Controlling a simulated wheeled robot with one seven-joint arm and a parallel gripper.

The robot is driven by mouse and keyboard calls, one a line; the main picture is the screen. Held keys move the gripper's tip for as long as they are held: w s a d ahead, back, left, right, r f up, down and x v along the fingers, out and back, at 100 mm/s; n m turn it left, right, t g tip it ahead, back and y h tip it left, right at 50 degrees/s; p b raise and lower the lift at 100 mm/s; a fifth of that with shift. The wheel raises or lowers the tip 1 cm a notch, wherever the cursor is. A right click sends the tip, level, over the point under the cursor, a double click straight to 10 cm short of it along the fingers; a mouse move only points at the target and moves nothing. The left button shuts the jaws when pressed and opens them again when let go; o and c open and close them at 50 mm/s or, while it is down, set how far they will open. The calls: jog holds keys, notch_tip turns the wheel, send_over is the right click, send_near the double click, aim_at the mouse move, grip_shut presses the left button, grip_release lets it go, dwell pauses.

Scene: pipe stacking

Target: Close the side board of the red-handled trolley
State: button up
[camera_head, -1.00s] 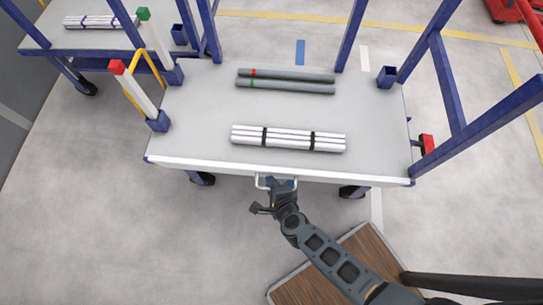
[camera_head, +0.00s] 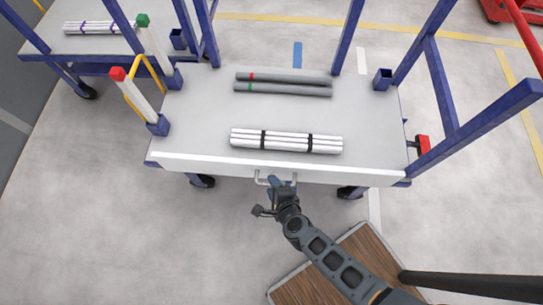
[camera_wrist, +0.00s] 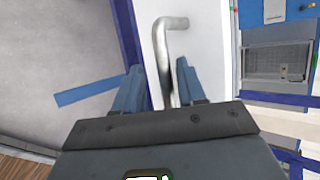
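The trolley (camera_head: 370,110) has a red handle (camera_head: 423,144) at its right end. Its white side board (camera_head: 215,165) runs along the near edge below the deck level and shows a narrow outer face. A metal bar handle (camera_head: 262,178) sits on the board's middle; it also shows in the wrist view (camera_wrist: 162,50). My gripper (camera_head: 282,184) is at this handle. In the wrist view my gripper's blue fingers (camera_wrist: 160,78) stand apart, one on each side of the bar, with a gap visible on the left. Contact on the right cannot be told.
A bundle of white pipes (camera_head: 286,141) and two grey pipes (camera_head: 284,84) lie on the deck. Another trolley (camera_head: 62,42) stands behind left. A wooden-topped surface (camera_head: 330,270) is at the front.

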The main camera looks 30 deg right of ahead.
jog(key=s+r+p, duration=0.3)
jog(key=r+p, duration=0.1)
jog(key=r, duration=0.1)
jog(key=shift+s+d+r, duration=0.2)
jog(key=shift+s+r, duration=0.05)
jog(key=shift+s, duration=0.1)
dwell(0.3)
dwell(0.5)
jog(key=p+v, duration=0.1)
jog(key=v, duration=0.6)
jog(key=shift+s+r, duration=0.2)
jog(key=shift+s, duration=0.1)
jog(key=shift+a, duration=0.1)
